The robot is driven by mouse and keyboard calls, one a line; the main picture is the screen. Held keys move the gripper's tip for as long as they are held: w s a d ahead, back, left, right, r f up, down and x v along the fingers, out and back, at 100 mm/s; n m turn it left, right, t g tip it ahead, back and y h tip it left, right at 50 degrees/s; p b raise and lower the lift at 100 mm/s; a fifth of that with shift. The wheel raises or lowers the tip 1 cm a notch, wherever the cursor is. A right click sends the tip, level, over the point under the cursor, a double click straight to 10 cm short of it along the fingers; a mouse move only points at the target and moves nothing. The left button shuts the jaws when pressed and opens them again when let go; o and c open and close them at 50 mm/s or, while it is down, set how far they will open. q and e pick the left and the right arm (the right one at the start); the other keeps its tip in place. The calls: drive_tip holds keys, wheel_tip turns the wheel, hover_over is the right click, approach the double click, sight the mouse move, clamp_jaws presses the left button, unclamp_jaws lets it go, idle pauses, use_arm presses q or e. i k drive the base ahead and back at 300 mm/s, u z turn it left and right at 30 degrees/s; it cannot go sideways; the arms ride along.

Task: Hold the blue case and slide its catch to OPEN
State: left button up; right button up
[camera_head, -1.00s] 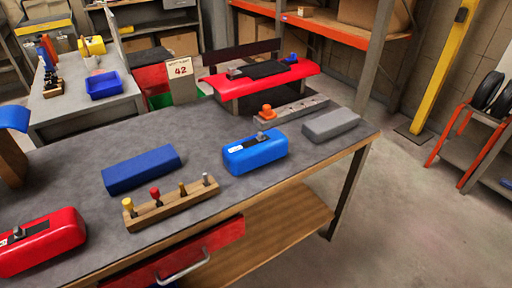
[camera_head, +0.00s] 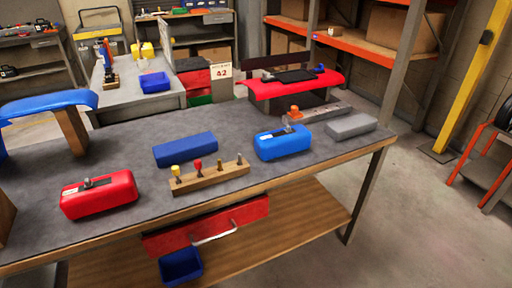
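The blue case (camera_head: 283,143) is a rounded box on the grey workbench top, right of the middle, with a white label on its left front. A small grey metal catch (camera_head: 289,127) shows on its top; its setting is too small to read. A plain dark blue block (camera_head: 185,149) lies to its left, and a red case (camera_head: 99,195) with a similar grey catch sits at the bench's front left. Neither of my grippers is in view.
A wooden rack with several screwdrivers (camera_head: 210,179) stands in front of the blue case, to its left. A grey block (camera_head: 351,126) lies close on its right. Behind it is a metal bar with an orange knob (camera_head: 319,113). Open floor (camera_head: 420,225) lies to the right.

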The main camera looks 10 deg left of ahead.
sight(288, 130)
drive_tip(key=z, duration=1.25)
drive_tip(key=i, duration=0.9)
drive_tip(key=u, duration=0.4)
